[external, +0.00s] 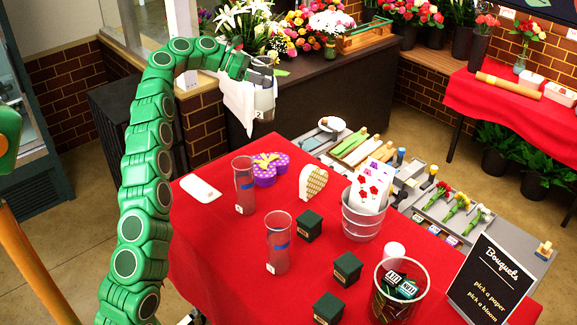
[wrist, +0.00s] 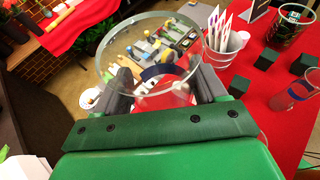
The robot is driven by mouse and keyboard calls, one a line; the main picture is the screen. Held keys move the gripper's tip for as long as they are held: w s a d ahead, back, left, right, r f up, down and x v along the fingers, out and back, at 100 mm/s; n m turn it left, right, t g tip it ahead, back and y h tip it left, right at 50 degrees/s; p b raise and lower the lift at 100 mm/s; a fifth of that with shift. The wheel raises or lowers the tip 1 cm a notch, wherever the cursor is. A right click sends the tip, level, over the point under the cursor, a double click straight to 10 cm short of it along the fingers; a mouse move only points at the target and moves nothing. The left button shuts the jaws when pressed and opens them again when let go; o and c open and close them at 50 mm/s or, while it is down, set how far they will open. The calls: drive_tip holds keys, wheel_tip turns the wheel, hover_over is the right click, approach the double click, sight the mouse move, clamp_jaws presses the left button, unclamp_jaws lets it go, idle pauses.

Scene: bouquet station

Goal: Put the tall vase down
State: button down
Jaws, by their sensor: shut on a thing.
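My gripper (external: 260,76) is raised at the upper middle, beyond the back left of the red table. It is shut on a clear glass vase (external: 265,101), which hangs in the air with a small "2" label near its lower end. In the wrist view my gripper (wrist: 163,84) has a finger on each side of the vase, and the vase's round rim (wrist: 108,40) fills the upper middle. Two other clear vases stand upright on the red table: one at the back left (external: 244,190) and one nearer the front (external: 277,248), each with a blue mark.
The red table (external: 215,240) also holds a purple box (external: 266,172), several dark green blocks (external: 347,268), a bucket of cards (external: 362,222), a clear bin (external: 378,300) and a sign (external: 492,280). A dark flower counter (external: 325,100) stands behind. A white cloth (external: 238,105) hangs beside the held vase.

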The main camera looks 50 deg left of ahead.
drive_tip(key=shift+w+f, duration=0.25)
drive_tip(key=shift+w, duration=0.35)
drive_tip(key=shift+w+d+f, duration=0.1)
drive_tip(key=shift+w, duration=0.05)
wheel_tip(320, 180, down, 21)
idle(1.2)
drive_tip(key=shift+f, duration=0.1)
drive_tip(key=shift+c, duration=0.3)
unclamp_jaws()
drive_tip(key=v, duration=1.2)
